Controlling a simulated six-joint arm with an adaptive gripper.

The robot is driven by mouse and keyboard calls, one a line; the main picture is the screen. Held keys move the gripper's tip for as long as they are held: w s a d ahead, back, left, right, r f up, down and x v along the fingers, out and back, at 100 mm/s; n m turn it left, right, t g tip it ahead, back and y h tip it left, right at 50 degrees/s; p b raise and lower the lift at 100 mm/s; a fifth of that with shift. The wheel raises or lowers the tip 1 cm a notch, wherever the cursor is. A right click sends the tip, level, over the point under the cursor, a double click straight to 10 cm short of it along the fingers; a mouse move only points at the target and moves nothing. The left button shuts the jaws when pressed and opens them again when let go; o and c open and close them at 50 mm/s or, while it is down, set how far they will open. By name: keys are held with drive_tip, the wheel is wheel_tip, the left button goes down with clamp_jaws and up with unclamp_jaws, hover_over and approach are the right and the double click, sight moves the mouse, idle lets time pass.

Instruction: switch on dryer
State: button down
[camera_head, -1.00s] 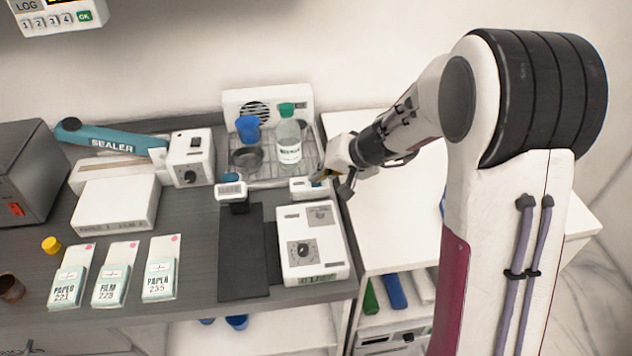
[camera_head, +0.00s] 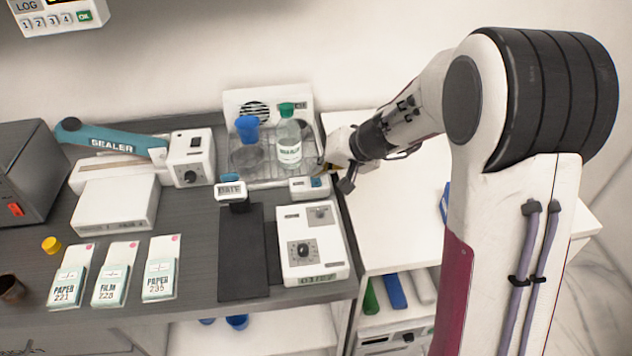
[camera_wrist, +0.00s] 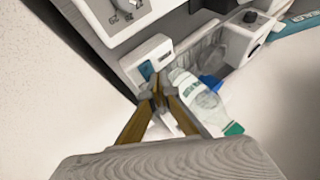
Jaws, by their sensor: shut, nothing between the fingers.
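The dryer (camera_head: 304,98) is a white housing with a round dark vent and a wire rack, at the back of the counter. A blue cup (camera_head: 247,128) and a clear bottle with a green cap (camera_head: 288,140) stand on its rack. At its front right corner is a small white switch box (camera_head: 303,189) with a blue rocker; in the wrist view the blue rocker (camera_wrist: 147,70) shows near my fingertips. My gripper (camera_head: 335,176) is shut and empty, just right of the switch box; it also shows in the wrist view (camera_wrist: 160,97). Whether the fingertips touch the box is unclear.
A white device with a dial (camera_head: 312,262) lies in front of the switch box. The sealer (camera_head: 115,140) is farther left.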

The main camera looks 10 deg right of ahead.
sight(318, 183)
drive_tip(key=shift+r, duration=0.1)
drive_tip(key=shift+w+r, duration=0.15)
drive_tip(key=shift+r, duration=1.05)
drive_tip(key=shift+w+r, duration=0.15)
drive_tip(key=shift+r, duration=1.05)
drive_tip(key=shift+s+f+m, duration=0.15)
drive_tip(key=shift+s+m, duration=0.1)
drive_tip(key=shift+m, duration=0.05)
drive_tip(key=s+g, duration=0.1)
drive_tip(key=s, duration=0.2)
drive_tip(key=s+f+g, duration=0.1)
drive_tip(key=s, duration=0.2)
drive_tip(key=s+f, duration=0.1)
drive_tip(key=s, duration=0.2)
drive_tip(key=shift+s+d+g+h, duration=0.15)
drive_tip(key=shift+s+g+h, duration=0.2)
drive_tip(key=shift+g+h, duration=0.05)
drive_tip(key=s+d+r+n+h, duration=0.1)
drive_tip(key=s+d+r, duration=0.1)
drive_tip(key=s, duration=0.6)
drive_tip(key=s+d+r+n+t+h, duration=0.1)
drive_tip(key=s+r, duration=0.3)
drive_tip(key=s, duration=0.5)
drive_tip(key=s+d+r+t+h, duration=0.1)
drive_tip(key=s+d+r+h, duration=0.1)
drive_tip(key=s, duration=0.6)
drive_tip(key=shift+s+d+r+n, duration=0.15)
drive_tip(key=shift+d+r+n, duration=0.3)
drive_tip(key=shift+r, duration=0.55)
